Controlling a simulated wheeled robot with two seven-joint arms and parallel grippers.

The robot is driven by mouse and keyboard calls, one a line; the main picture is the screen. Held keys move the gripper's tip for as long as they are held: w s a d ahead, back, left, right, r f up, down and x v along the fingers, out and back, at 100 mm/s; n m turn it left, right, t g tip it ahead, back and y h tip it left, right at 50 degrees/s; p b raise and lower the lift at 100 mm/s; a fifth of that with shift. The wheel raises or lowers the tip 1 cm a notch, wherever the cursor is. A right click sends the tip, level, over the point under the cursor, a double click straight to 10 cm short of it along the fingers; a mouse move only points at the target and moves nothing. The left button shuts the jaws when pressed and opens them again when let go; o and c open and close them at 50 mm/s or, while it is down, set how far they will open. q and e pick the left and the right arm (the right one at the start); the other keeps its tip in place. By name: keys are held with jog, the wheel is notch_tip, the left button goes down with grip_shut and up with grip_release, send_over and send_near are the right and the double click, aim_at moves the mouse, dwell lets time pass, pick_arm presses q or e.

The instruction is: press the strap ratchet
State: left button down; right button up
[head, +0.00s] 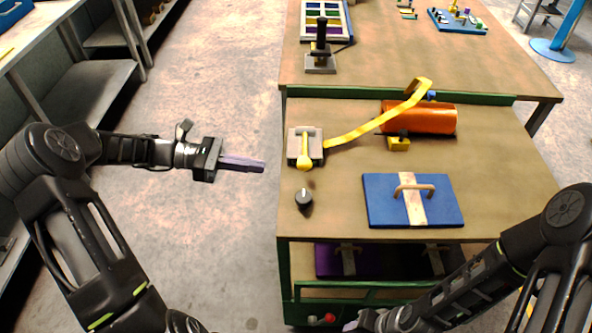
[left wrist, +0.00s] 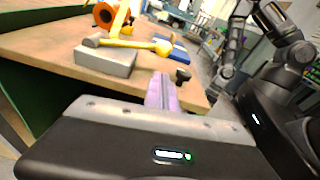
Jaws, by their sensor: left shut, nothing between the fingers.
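The strap ratchet is a grey block (head: 292,150) with a yellow lever (head: 305,150), near the left edge of the cart top. A yellow strap (head: 365,127) runs from it up over an orange cylinder (head: 440,119). In the left wrist view the grey block (left wrist: 105,63) and yellow lever (left wrist: 135,43) show beyond my fingers. My left gripper (head: 262,166), with purple fingers, is shut and empty, left of the ratchet and apart from it, off the cart's edge. My right gripper (head: 350,325) shows only partly at the bottom edge, low before the cart.
A joystick (head: 320,50) stands on the table behind. Floor left of the cart is clear.

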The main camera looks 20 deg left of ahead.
pick_arm(q)
jog(key=shift+d, duration=0.1)
jog(key=p, duration=0.1)
send_over(296, 184)
jog(key=a, duration=0.2)
jog(key=shift+s+d+f, duration=0.2)
jog(key=shift+s+f, duration=0.05)
jog(key=shift+f, duration=0.45)
jog(key=shift+w+d+f+p, duration=0.2)
jog(key=shift+d+f+p, duration=0.1)
jog(key=shift+d, duration=0.35)
pick_arm(e)
jog(key=shift+s+r, duration=0.1)
jog(key=shift+r, duration=0.6)
pick_arm(q)
jog(key=shift+d+r, duration=0.1)
jog(key=shift+r, duration=0.05)
